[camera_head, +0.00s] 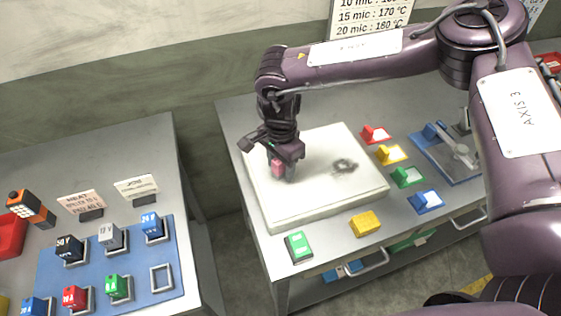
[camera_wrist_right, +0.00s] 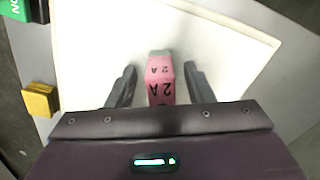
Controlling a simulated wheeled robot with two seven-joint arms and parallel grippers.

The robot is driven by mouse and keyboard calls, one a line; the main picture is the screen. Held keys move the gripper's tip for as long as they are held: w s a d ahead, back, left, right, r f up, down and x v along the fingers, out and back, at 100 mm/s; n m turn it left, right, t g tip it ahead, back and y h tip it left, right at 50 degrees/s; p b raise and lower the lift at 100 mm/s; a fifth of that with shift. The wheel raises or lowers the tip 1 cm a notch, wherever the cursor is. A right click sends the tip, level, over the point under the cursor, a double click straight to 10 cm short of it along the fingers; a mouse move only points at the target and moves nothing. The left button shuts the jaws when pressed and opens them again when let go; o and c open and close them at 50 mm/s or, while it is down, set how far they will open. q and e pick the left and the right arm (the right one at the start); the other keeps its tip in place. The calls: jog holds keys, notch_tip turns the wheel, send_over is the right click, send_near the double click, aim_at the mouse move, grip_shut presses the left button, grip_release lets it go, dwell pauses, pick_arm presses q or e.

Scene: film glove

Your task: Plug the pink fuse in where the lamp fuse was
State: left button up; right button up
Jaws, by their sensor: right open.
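The pink fuse (camera_head: 278,168) is on the white slab (camera_head: 318,206), below my right gripper (camera_head: 282,173). In the right wrist view, the pink fuse (camera_wrist_right: 161,80), marked "2 A", is between the two fingers of my right gripper (camera_wrist_right: 160,72). A gap shows on each side, so the gripper is open around the fuse. On the left table, a blue mat (camera_head: 138,296) holds several coloured fuses in sockets. One socket (camera_head: 161,279) at the mat's right is empty; I cannot tell whether it was the lamp fuse's. My left gripper is out of view.
A dark scorch mark (camera_head: 344,166) is on the slab. A green block (camera_head: 298,246) and a yellow block (camera_head: 365,224) lie in front of it. Several coloured blocks with tags stand along its right. A floor gap separates the two tables.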

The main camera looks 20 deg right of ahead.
jog(key=shift+a+f, duration=0.1)
jog(key=shift+f, duration=0.15)
grip_shut()
jog(key=shift+w+r, duration=0.1)
jog(key=shift+r, duration=0.45)
notch_tip(320, 180, up, 19)
jog(key=b, duration=0.2)
jog(key=s+d+f+n, duration=0.3)
jog(key=s+f, duration=0.6)
jog(key=f, duration=0.4)
jog(key=shift+s+d, duration=0.25)
jog(key=shift+d, duration=0.3)
